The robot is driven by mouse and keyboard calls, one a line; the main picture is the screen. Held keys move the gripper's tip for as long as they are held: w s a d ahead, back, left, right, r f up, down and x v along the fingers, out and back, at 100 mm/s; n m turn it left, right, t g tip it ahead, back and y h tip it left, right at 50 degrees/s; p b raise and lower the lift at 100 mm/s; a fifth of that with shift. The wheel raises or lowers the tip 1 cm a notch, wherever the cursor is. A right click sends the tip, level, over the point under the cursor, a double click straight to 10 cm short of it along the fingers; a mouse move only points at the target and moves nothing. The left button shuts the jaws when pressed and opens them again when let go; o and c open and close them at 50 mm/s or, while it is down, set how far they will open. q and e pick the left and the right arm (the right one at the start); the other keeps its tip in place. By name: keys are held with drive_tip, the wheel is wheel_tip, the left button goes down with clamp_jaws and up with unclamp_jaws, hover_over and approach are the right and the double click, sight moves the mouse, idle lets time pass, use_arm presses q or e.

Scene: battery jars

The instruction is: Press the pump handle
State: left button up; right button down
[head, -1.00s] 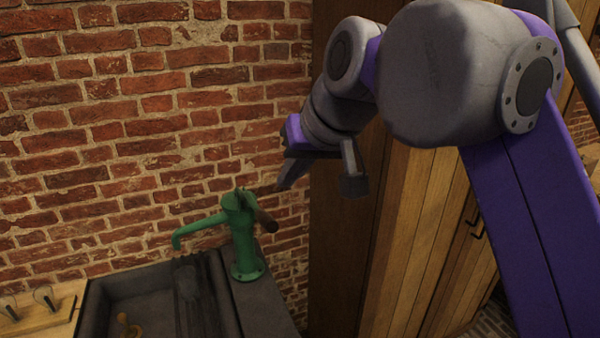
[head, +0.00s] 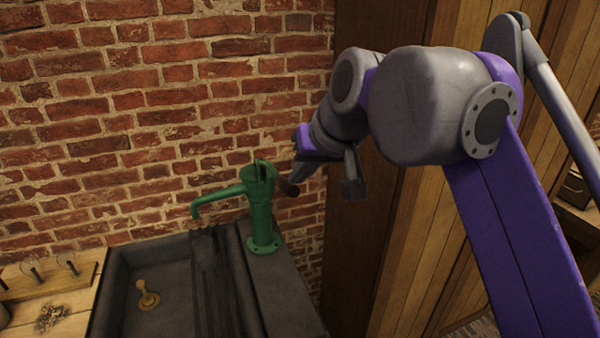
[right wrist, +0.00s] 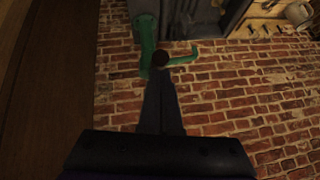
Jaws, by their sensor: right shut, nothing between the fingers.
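The green hand pump (head: 260,212) stands upright on the dark ledge beside the sink, its spout reaching left. Its handle (head: 293,190) slopes down to the right and ends in a dark knob. My right gripper (head: 289,178) is shut and empty, its fingertips close by the handle's end. In the right wrist view, the shut fingers (right wrist: 160,82) point at the dark handle end (right wrist: 160,57) and overlap its near edge; I cannot tell if they touch. The pump (right wrist: 145,38) shows behind it. My left gripper is not in view.
The dark sink (head: 175,275) lies left of the pump. A brick wall (head: 150,130) stands close behind the pump. A wooden cabinet (head: 395,260) rises to the right. A wooden board with hooks (head: 45,278) is at the far left.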

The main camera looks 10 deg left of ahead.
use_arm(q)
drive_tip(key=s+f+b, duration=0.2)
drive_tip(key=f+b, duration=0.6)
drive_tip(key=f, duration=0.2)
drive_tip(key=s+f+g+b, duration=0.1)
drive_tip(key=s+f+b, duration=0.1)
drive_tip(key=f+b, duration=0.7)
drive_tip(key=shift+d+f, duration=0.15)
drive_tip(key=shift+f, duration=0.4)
use_arm(e)
wheel_tip(320, 180, down, 23)
drive_tip(key=s+d+t+y, duration=0.1)
drive_tip(key=s+t+y, duration=0.1)
drive_tip(key=t, duration=0.1)
drive_tip(key=shift+s+d+t+y, duration=0.3)
drive_tip(key=shift+t+y, duration=0.1)
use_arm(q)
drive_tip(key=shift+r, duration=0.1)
